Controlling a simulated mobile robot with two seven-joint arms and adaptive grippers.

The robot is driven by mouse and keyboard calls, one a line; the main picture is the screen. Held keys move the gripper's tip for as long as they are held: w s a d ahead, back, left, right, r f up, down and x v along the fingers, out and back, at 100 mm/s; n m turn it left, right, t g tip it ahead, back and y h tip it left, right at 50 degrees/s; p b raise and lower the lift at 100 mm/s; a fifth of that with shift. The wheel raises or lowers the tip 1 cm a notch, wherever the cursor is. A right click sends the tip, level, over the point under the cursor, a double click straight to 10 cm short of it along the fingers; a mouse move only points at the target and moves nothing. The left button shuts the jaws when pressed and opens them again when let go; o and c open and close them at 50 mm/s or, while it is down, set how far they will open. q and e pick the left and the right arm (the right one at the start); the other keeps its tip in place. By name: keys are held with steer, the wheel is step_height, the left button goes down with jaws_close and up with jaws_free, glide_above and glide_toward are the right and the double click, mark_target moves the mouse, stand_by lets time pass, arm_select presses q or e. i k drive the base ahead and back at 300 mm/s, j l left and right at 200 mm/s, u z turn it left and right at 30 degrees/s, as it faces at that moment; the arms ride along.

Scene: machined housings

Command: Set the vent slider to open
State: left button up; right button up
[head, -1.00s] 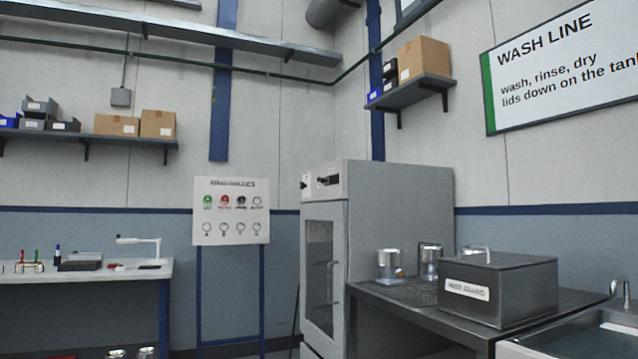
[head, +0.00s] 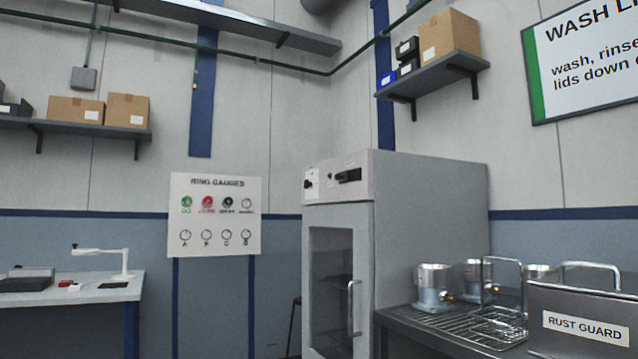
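A tall grey cabinet (head: 430,190) with a glass door (head: 330,280) stands near the middle of the head view. Its upper front panel has a dark slot with a slider-like part (head: 348,176) and a small knob (head: 309,184) to the left of it. Any marking for open or closed is too small to read, so I cannot tell the slider's setting. The door looks shut and has a vertical handle (head: 351,308). Neither of my grippers is in view.
A metal bench to the right of the cabinet holds machined housings (head: 433,285), a wire rack (head: 498,325) and a dark box labelled RUST GUARD (head: 585,322). A ring gauge board (head: 214,240) stands left of the cabinet. A white bench (head: 100,290) is at the left.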

mark_target(342, 177)
steer(key=i+j, duration=0.25)
steer(key=i, duration=0.2)
steer(key=i+j, duration=0.25)
steer(key=i, duration=0.15)
steer(key=i+j, duration=0.25)
steer(key=i, duration=0.2)
